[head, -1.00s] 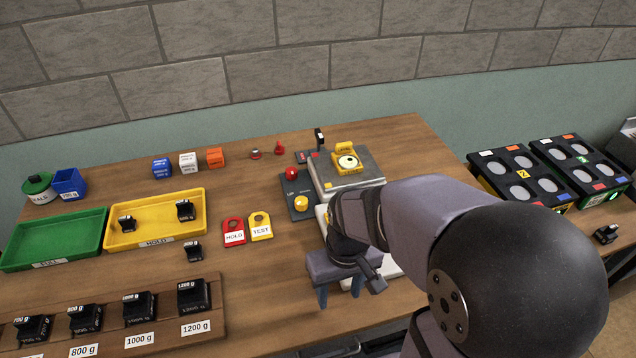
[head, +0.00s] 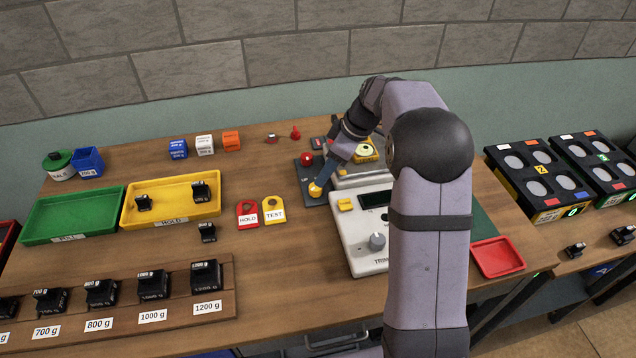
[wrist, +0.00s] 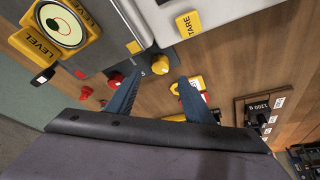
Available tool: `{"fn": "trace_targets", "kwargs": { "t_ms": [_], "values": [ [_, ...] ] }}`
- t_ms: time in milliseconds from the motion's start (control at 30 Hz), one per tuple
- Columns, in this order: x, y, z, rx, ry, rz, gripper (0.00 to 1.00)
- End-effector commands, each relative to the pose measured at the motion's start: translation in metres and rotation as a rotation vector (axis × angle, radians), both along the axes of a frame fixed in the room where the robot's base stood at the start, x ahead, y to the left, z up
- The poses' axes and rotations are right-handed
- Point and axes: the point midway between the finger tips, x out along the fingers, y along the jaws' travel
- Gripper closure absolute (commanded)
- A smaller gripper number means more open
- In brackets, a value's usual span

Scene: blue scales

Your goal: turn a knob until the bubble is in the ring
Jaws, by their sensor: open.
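The yellow-framed level (wrist: 45,50) stands at the upper left of the wrist view and shows partly behind my arm in the head view (head: 365,146).
A white scale (head: 350,248) with a grey TRIM knob (head: 377,241) and a yellow TARE button (wrist: 188,24) is close by. HOLD (head: 248,215) and TEST (head: 274,211) tags lie to the left. A red tray (head: 497,257) is at the right.

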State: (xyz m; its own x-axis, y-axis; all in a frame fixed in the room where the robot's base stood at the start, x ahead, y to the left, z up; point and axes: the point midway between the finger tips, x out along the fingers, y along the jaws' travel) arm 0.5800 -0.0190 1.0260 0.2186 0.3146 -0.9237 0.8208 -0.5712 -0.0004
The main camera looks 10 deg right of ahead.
Motion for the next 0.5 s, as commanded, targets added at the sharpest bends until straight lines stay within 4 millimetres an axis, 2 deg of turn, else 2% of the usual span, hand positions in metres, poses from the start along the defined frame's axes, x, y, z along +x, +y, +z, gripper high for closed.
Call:
{"fn": "trace_targets", "kwargs": {
  "t_ms": [233, 500],
  "values": [
    [0.002, 0.003, -0.009, 0.001, 0.002, 0.000, 0.53],
    [0.009, 0.015, -0.040, 0.001, 0.005, 0.000, 0.53]
  ]
}}
